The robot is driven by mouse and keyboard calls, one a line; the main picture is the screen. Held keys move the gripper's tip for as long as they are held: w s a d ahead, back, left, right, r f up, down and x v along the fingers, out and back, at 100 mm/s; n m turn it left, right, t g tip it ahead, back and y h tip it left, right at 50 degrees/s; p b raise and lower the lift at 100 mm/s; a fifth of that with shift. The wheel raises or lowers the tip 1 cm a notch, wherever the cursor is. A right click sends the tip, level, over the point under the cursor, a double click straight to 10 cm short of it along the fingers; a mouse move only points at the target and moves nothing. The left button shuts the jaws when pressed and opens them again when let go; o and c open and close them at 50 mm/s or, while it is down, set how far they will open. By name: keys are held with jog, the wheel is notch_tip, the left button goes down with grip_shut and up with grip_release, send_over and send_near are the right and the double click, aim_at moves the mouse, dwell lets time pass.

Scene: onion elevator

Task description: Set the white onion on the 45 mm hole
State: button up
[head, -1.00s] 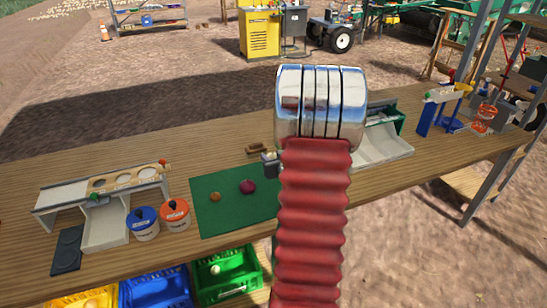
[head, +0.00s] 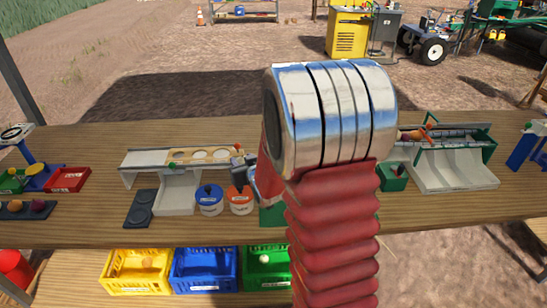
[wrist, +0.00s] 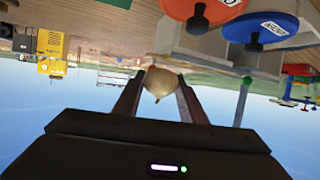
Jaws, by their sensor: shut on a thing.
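My gripper (wrist: 159,76) is shut on the white onion (wrist: 160,82), a pale bulb between the fingertips in the wrist view. In the head view, my gripper (head: 241,162) shows small and partly hidden behind my arm, near the right end of the sizing board (head: 168,158). I cannot make out the onion there. The board is a raised wooden strip with several round holes, such as one hole (head: 200,155) near its middle. The size marks are too small to read, so I cannot tell which hole is 45 mm.
A blue-lidded pot (head: 208,198) and an orange-lidded pot (head: 240,200) stand in front of the board, beside a white chute (head: 177,195). The green mat (head: 272,215) is mostly hidden by my arm. Yellow (head: 135,272), blue (head: 203,270) and green crates (head: 265,275) sit below the bench.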

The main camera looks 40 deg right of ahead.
jog(key=a+r+n+y, duration=0.1)
jog(key=a+n+y, duration=0.1)
jog(key=a, duration=1.7)
jog(key=shift+y, duration=0.4)
jog(key=shift+w+r, duration=0.1)
